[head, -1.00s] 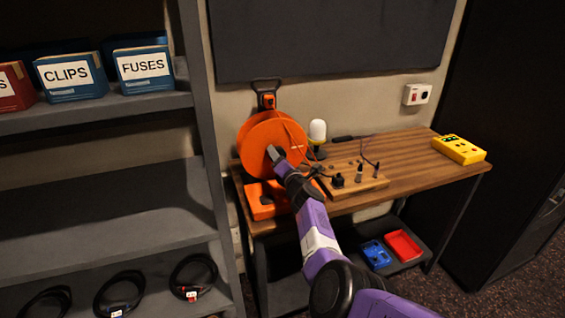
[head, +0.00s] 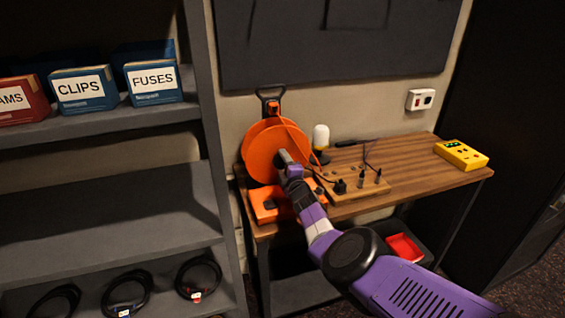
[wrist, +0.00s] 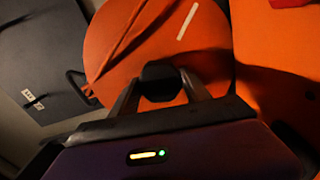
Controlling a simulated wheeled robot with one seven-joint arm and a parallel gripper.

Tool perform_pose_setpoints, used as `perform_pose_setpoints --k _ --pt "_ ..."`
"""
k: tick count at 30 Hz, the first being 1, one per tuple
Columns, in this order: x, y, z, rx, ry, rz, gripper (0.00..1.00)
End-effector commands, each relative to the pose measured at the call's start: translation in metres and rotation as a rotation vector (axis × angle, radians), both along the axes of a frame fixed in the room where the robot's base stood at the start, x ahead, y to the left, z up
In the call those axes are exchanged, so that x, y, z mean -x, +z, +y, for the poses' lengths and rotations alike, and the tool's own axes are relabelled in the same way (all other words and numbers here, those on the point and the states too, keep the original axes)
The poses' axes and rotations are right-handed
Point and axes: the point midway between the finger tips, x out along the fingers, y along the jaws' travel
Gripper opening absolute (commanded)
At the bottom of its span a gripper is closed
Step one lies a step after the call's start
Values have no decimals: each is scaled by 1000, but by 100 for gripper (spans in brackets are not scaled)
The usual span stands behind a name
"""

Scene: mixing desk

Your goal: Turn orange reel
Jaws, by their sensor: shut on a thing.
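The orange reel (head: 264,152) stands upright on its orange base (head: 270,203) at the left end of the wooden desk. It fills the upper middle of the wrist view (wrist: 130,40), with a white stripe on its face. My gripper (head: 284,158) is at the front face of the reel, near its middle. In the wrist view my gripper (wrist: 162,85) is shut on a dark knob (wrist: 160,72) that stands out from the reel. The fingers hide part of the knob.
A wooden board with dark plugs (head: 355,184) lies right of the reel, close to my arm. A white lamp (head: 320,138) stands behind it. A yellow box (head: 461,155) is at the desk's right end. A grey shelf (head: 110,205) stands on the left.

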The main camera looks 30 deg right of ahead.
Motion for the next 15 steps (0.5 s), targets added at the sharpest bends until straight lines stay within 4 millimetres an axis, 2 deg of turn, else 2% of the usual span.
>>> perform_pose_setpoints --k 15 --pt "0 -2 1 -80 2 -20 0"
